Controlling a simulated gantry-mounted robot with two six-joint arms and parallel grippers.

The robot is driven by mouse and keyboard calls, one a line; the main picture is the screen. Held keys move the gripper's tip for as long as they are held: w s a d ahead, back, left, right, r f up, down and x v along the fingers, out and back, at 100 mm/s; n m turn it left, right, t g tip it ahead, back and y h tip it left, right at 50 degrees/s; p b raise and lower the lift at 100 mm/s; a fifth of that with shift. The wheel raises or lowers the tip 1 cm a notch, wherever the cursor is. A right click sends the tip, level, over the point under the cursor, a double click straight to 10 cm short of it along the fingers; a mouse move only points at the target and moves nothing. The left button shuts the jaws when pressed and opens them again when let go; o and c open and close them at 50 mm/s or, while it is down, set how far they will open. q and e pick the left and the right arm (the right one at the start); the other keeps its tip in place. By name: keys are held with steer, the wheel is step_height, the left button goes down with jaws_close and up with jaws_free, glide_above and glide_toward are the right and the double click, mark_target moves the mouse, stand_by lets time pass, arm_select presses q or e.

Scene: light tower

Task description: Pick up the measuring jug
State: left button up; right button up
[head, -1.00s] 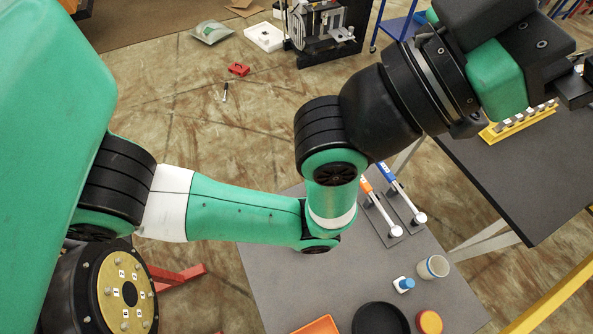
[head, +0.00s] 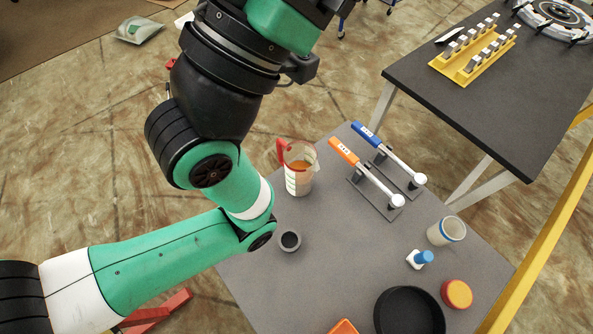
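The measuring jug (head: 299,178) stands upright on the grey table near its far left edge. It is clear with white markings, has a red handle at its left and holds some orange content. My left arm, green and black, comes in from the left and rises past the jug's left side. Its gripper end is at or beyond the top edge of the head view, so its fingers do not show. My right gripper is not in this view.
A small dark-filled cup (head: 290,241), a beaker (head: 446,231), a blue-capped bottle (head: 420,259), an orange-lidded jar (head: 457,294) and a black round dish (head: 409,312) are nearer. A dark table (head: 500,105) holds a yellow rack (head: 474,50).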

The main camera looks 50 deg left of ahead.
arm_select(q)
steer(key=shift+r, duration=0.1)
steer(key=shift+c, duration=0.2)
steer(key=c, duration=0.7)
